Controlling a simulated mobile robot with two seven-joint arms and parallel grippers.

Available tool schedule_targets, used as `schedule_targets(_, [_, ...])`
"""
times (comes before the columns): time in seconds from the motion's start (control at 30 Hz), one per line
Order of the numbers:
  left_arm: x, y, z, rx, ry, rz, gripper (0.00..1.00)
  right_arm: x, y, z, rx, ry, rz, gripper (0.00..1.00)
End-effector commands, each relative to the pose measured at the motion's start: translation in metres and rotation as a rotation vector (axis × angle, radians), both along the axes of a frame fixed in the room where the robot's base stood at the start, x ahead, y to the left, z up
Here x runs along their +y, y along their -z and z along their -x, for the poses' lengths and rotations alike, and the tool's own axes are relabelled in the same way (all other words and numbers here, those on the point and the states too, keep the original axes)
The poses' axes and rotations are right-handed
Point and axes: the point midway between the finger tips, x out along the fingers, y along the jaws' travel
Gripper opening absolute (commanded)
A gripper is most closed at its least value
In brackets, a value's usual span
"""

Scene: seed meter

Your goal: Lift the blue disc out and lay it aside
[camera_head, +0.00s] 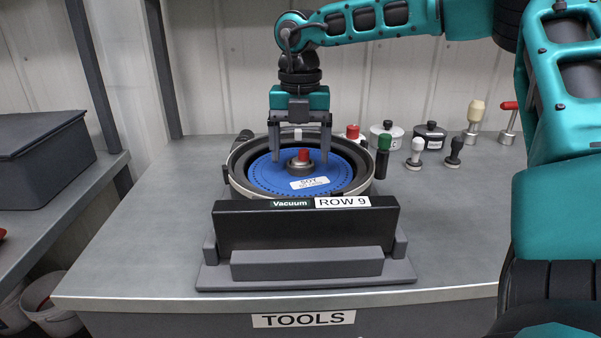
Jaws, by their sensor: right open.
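The blue disc (264,178) lies flat inside the round dark housing of the seed meter (234,181), with a white label on its face. A grey hub with a red knob (304,156) stands at its centre. My right gripper (299,157) points down over the disc, its two fingers spread wide on either side of the hub and touching nothing that I can make out. Whether the fingertips reach the disc surface is hard to tell. My left gripper is not in view.
A black block labelled Vacuum, ROW 9 (305,228) stands in front of the housing. Several handled tools and small pots, including a green-topped tool (383,155), stand to the right and behind. The bench (150,230) is clear on the left. A dark lidded bin (45,160) is far left.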

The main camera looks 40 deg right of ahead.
Motion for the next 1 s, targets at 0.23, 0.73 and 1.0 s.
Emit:
schedule_targets(0.23, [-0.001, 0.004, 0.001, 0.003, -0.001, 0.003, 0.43, 0.000, 0.019, 0.000, -0.002, 0.002, -0.001, 0.81])
schedule_targets(0.73, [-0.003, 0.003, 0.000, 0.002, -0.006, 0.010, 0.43, 0.000, 0.018, 0.000, -0.001, 0.002, 0.000, 0.49])
schedule_targets(1.0, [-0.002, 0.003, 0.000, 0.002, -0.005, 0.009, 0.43, 0.000, 0.018, 0.000, -0.001, 0.002, 0.001, 0.23])
